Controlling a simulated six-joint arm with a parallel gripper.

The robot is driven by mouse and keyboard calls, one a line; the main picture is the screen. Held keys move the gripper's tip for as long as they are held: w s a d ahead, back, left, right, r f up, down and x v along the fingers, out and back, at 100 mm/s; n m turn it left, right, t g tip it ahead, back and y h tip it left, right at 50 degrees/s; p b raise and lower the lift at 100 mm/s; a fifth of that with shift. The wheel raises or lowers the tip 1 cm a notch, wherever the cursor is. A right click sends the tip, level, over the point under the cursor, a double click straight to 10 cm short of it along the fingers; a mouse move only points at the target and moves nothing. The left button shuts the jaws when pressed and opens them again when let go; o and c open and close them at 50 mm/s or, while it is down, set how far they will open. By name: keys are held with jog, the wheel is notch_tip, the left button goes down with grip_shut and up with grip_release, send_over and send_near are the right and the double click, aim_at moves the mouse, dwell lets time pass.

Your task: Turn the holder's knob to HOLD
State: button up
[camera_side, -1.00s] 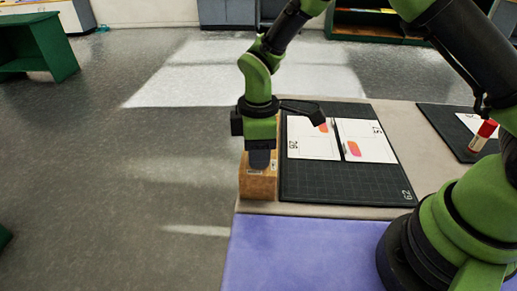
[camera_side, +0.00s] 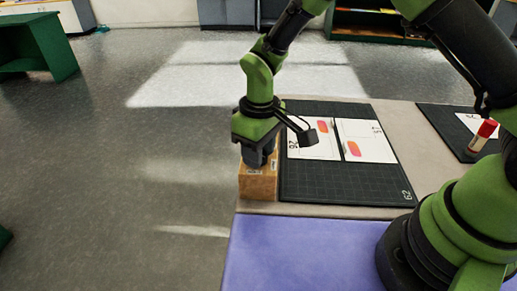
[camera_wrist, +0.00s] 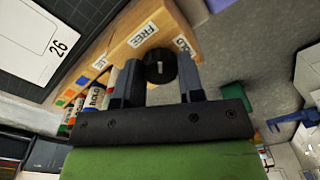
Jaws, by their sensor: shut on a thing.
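The wooden holder (camera_side: 258,187) stands at the left edge of the table, with its top under my gripper (camera_side: 258,160). In the wrist view the holder (camera_wrist: 118,45) carries a FREE label (camera_wrist: 143,34) and a second label (camera_wrist: 183,45), partly cut by the view, which seems to read HOLD. The black round knob (camera_wrist: 160,58) has a short white mark and sits between the fingers of my gripper (camera_wrist: 160,78), which is shut on it. I cannot tell exactly which label the mark points to. The side view hides the knob.
A second mat (camera_side: 440,125) holds a red-capped tube (camera_side: 483,136). Open floor lies left of the table.

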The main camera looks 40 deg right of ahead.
jog(key=m, duration=0.5)
jog(key=shift+s+m, duration=0.1)
jog(key=shift+m, duration=0.3)
jog(key=m, duration=0.4)
jog(key=shift+m, duration=0.3)
jog(key=o, duration=0.9)
notch_tip(320, 180, up, 9)
jog(key=shift+d+r, duration=0.1)
jog(key=shift+r, duration=0.35)
